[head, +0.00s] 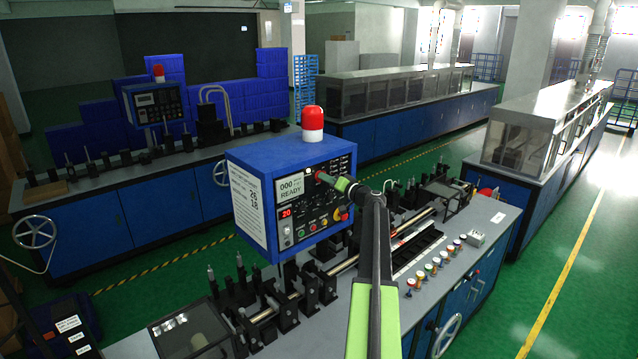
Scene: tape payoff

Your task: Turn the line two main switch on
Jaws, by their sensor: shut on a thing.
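A blue control box (292,190) stands over the near machine line, with a white and red lamp (312,124) on top. Its front has a display (290,188) reading "000" and "READY", a red "20" readout (286,212) and several coloured buttons. A red and yellow round control (341,213) sits at the panel's lower right; its setting is too small to tell. My gripper (321,177) is at the upper middle of the panel, above that control. It is shut on a small part showing red at its tip; my gripper partly hides it. I cannot tell which line the box belongs to.
The near bench (415,293) carries metal fixtures and a row of coloured spools (432,268) right of my arm. A second line with a similar control box (155,103) stands behind. A green floor aisle (570,260) is clear at the right.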

